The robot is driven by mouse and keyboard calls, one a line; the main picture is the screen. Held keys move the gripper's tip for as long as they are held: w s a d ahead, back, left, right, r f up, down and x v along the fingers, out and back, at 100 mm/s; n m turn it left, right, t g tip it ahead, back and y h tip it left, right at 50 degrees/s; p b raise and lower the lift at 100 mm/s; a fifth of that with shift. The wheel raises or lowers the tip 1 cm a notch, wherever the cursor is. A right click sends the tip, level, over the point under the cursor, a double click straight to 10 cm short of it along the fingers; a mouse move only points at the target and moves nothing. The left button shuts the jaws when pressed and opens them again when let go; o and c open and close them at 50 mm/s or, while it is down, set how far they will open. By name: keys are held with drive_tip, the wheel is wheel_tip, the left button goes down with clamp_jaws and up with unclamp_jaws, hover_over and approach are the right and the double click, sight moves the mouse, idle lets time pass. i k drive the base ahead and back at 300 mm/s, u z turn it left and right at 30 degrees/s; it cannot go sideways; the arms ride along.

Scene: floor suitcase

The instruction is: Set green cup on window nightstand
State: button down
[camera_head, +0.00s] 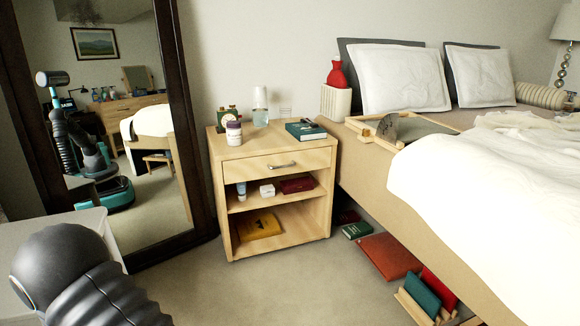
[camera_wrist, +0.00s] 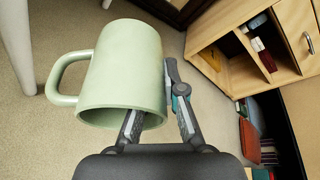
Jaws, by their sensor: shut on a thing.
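The green cup (camera_wrist: 122,65) is pale green with a handle on its left in the wrist view. My gripper (camera_wrist: 157,112) is shut on its wall, one finger inside the mouth and the other outside. The cup is tilted on its side in that view, above the floor. A light wooden nightstand (camera_head: 278,164) stands left of the bed in the head view; it also shows at the right of the wrist view (camera_wrist: 228,19), apart from the cup. No window shows, so I cannot tell whether it is the window nightstand. The cup and gripper are not visible in the head view.
The front middle is bare. A dark-framed mirror (camera_head: 185,110) stands left, the bed (camera_head: 370,180) right. Books lie under the bed.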

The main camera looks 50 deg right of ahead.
sight(269, 140)
drive_tip(key=z, duration=1.05)
drive_tip(key=i, duration=1)
